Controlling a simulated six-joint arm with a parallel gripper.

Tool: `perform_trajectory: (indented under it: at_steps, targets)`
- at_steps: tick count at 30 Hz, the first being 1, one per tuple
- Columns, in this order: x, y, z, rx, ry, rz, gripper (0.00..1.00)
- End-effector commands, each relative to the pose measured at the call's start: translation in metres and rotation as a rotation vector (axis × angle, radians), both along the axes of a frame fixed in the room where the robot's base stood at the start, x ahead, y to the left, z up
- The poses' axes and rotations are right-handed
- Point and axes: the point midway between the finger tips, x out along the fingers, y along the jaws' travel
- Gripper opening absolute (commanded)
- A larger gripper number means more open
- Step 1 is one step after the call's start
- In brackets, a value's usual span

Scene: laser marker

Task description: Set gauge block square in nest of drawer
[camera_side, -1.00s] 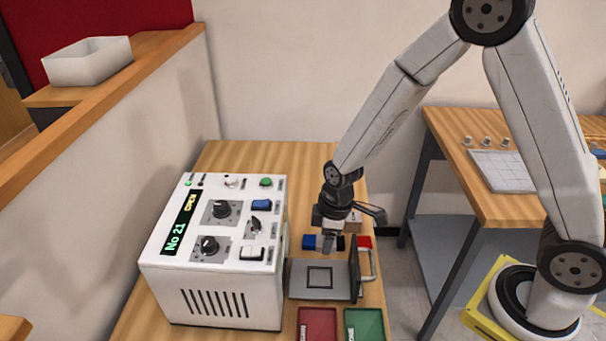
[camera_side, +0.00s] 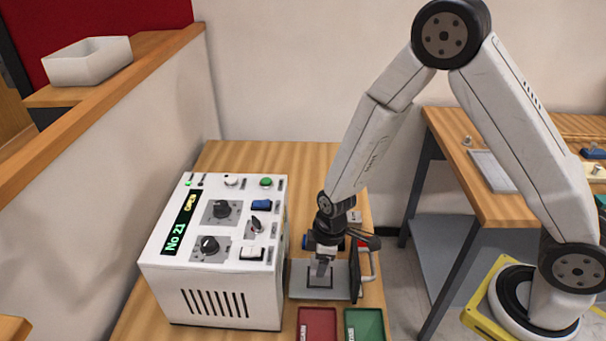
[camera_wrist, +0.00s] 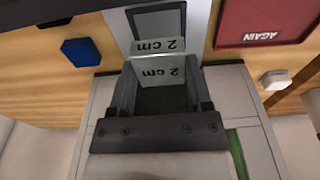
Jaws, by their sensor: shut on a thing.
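My gripper (camera_side: 321,274) points down over the drawer (camera_side: 299,291), which is pulled out from the white laser marker (camera_side: 215,300). In the wrist view my gripper (camera_wrist: 161,88) is shut on the gauge block (camera_wrist: 162,72), a pale grey block with "2 cm" on its visible faces. A dark-edged square nest (camera_wrist: 157,22) shows just beyond the block in that view. In the side view the fingers reach the nest area and hide most of it. I cannot tell whether the block touches the drawer floor.
The drawer's dark upright front with a handle (camera_side: 369,266) stands close right of my gripper. A red tray (camera_side: 318,322) and a green tray (camera_side: 364,323) lie in front. A blue piece (camera_wrist: 82,52) and a white piece (camera_wrist: 275,80) show in the wrist view. The display reads "No 21 OPEN".

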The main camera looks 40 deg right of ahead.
Motion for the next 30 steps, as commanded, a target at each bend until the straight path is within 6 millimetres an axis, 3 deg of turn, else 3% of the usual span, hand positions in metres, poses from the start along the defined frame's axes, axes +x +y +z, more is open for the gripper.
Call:
perform_trajectory:
  at_steps: [8, 21, 30]
  targets:
    - [0.000, 0.000, -0.004, -0.001, 0.001, 0.000, 0.01]
    - [0.000, 0.000, -0.036, -0.001, 0.001, 0.000, 0.01]
    - [0.000, 0.000, -0.037, -0.001, 0.000, 0.000, 0.01]
